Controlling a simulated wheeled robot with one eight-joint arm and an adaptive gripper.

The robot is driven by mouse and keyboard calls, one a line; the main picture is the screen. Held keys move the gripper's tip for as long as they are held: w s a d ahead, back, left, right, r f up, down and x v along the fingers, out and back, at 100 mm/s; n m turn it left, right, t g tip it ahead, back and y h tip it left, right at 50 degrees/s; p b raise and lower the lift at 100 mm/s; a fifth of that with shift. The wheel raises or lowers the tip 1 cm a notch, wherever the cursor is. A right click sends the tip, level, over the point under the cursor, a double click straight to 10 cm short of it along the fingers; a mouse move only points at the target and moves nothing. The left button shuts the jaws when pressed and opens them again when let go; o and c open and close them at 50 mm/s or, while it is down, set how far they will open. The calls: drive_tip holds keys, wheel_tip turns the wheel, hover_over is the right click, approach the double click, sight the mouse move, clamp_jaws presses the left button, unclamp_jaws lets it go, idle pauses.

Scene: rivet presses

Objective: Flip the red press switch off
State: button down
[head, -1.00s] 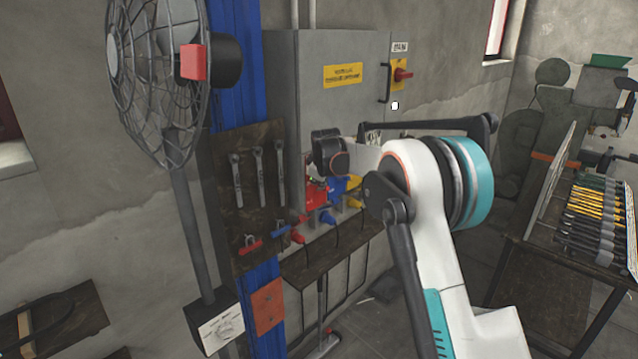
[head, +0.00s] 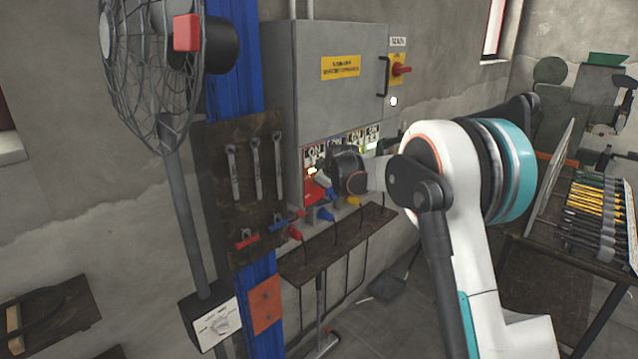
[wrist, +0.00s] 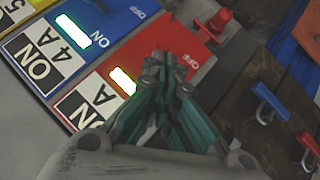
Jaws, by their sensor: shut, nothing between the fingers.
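The red press switch (head: 312,191) is on the lower front of the grey cabinet, the leftmost in a row of coloured switches. In the wrist view the red switch (wrist: 165,40) shows an ON label at one end, OFF at the other and a lit window near ON. My gripper (wrist: 165,62) is shut and empty, its fingertips over the red switch at its middle, toward OFF. I cannot tell if they touch it. The gripper hides part of the switch and its label. In the head view my wrist covers the fingers.
A blue switch (wrist: 105,22), also lit, sits directly beside the red one, with a yellow switch (wrist: 15,12) beyond. Coloured plugs (head: 325,214) stick out below. A tool board (head: 242,190) hangs left of the cabinet, near a caged fan (head: 150,70). A dark shelf (head: 335,245) lies below.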

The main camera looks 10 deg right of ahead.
drive_tip(key=shift+s+d+f+t+y+b, duration=0.2)
drive_tip(key=shift+f+t+b, duration=0.1)
drive_tip(key=shift+f+b, duration=0.1)
drive_tip(key=shift+s+d+f+t+y+b, duration=0.1)
drive_tip(key=shift+s+f+t+y+b, duration=0.1)
drive_tip(key=shift+f+t+b, duration=0.15)
drive_tip(key=shift+w+a, duration=0.1)
drive_tip(key=shift+w+a+r+p, duration=0.3)
drive_tip(key=shift+w+a+r, duration=0.05)
drive_tip(key=shift+w, duration=0.15)
drive_tip(key=shift+s, duration=0.15)
